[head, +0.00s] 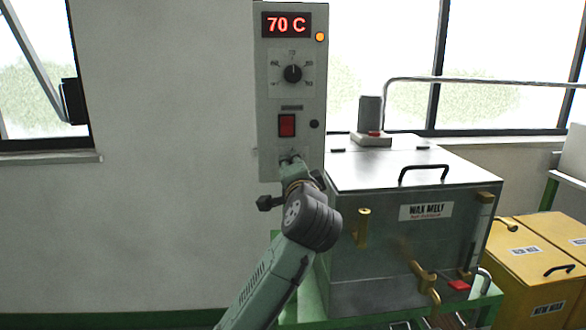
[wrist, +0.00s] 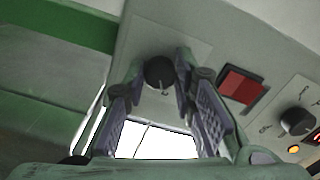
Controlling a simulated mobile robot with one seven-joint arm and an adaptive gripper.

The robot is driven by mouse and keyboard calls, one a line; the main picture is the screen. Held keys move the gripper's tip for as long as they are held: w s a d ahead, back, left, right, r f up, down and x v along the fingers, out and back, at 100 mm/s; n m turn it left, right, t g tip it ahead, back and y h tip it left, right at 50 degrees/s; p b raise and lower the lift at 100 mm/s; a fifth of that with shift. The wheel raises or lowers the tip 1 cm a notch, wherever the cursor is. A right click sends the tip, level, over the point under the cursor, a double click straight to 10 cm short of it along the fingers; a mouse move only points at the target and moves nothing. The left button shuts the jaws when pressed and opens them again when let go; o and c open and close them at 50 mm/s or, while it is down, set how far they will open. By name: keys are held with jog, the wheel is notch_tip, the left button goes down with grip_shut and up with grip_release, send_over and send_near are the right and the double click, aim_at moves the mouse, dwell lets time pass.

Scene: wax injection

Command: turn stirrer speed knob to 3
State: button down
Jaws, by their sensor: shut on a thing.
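The stirrer speed knob (wrist: 158,73) is a round black knob low on the grey control panel (head: 264,100). In the wrist view it sits between the two fingertips of my gripper (wrist: 161,66), which is shut on it. A pale pointer mark on the knob points toward the bottom of the wrist view. I cannot read any scale numbers around it. In the head view my gripper (head: 291,162) is at the panel's lower end and hides the knob.
Above are a red rocker switch (head: 287,125), a temperature knob (head: 293,74) and a display (head: 287,25) reading 70 C. A metal wax melt tank (head: 360,180) stands close on the right, with a motor housing (head: 369,118) on its lid. Yellow bins (head: 530,270) are further right.

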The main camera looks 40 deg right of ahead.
jog(key=c, duration=1.3)
grip_release()
jog(key=shift+c, duration=0.2)
jog(key=shift+s, duration=0.1)
jog(key=v, duration=1.2)
